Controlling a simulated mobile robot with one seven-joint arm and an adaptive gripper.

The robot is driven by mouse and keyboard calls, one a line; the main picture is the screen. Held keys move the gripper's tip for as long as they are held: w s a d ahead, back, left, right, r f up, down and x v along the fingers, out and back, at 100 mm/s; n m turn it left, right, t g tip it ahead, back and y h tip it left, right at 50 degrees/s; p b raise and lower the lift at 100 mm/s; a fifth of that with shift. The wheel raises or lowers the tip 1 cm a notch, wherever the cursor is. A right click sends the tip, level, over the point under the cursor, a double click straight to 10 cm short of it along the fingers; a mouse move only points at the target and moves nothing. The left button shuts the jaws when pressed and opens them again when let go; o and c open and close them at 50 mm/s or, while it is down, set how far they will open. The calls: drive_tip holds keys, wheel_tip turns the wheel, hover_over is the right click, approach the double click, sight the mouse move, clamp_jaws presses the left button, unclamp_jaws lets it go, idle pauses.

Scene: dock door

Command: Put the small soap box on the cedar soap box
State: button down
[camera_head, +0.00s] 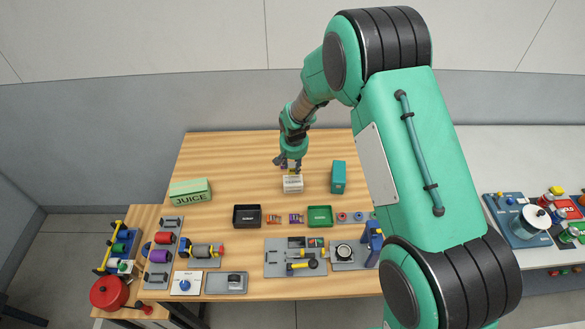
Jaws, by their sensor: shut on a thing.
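The cedar soap box (292,184) is a white box with dark lettering, standing on the wooden table near its middle. My gripper (289,163) points down just above and behind the top of this box. It is shut on a small, partly hidden purplish thing, which I take to be the small soap box (284,166). The fingers cover most of it. I cannot tell whether it touches the cedar soap box or hangs just above it.
A teal box (338,177) stands close to the right. A green juice carton (190,192) lies at the left. A black tray (247,216), a green tray (320,216) and small packets between them sit in front. Fixtures line the front edge. The table's back left is clear.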

sight(293, 165)
drive_tip(key=shift+w+a, duration=0.1)
drive_tip(key=shift+w, duration=0.45)
drive_tip(key=shift+s+x, duration=0.2)
drive_tip(key=shift+x, duration=0.7)
drive_tip(key=shift+s+x, duration=0.2)
drive_tip(key=shift+x, duration=0.65)
drive_tip(key=shift+f, duration=0.2)
drive_tip(key=c, duration=1.2)
unclamp_jaws()
drive_tip(key=shift+r, duration=0.15)
drive_tip(key=v, duration=1.2)
drive_tip(key=shift+s, duration=0.1)
